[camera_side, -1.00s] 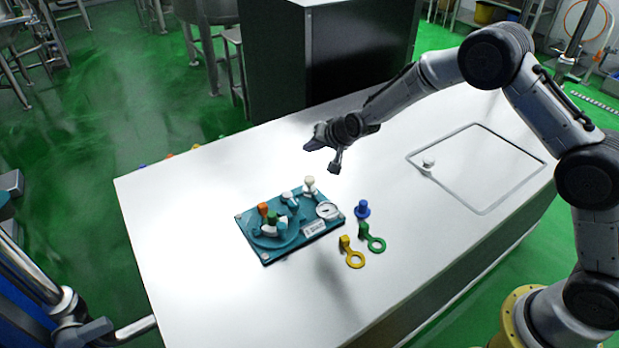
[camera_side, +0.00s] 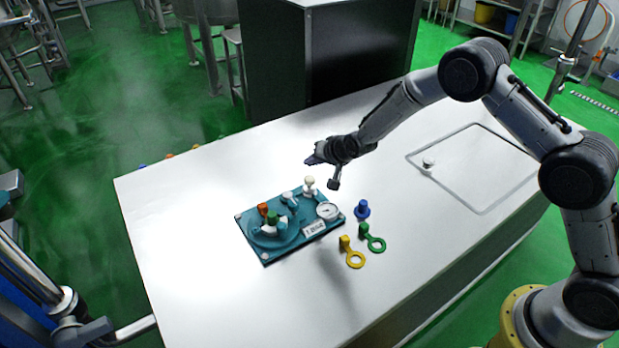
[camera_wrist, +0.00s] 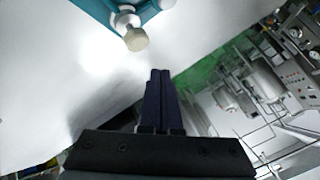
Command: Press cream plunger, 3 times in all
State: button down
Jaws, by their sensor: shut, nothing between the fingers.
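A teal board (camera_side: 268,252) lies on the white table and carries several knobs, a round dial (camera_side: 327,211) and a label plate. A cream-topped plunger (camera_side: 309,182) stands upright at its back right corner. In the wrist view the cream plunger (camera_wrist: 136,38) shows at the top, beyond my fingertips and a little to their left. My gripper (camera_side: 310,161) is shut and empty, held above and just behind the plunger, apart from it. Its shut dark fingers also show in the wrist view (camera_wrist: 160,75).
An orange knob (camera_side: 263,208) and a green knob (camera_side: 272,217) stand on the board. A panel with a small knob (camera_side: 428,163) is further right.

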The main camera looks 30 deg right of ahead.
aim_at(309, 179)
jog(key=shift+f, duration=1.4)
jog(key=shift+f, duration=0.15)
dwell(1.0)
jog(key=shift+f, duration=0.25)
jog(key=shift+f, duration=1.2)
dwell(1.2)
jog(key=shift+r, duration=1.55)
jog(key=shift+r, duration=2.55)
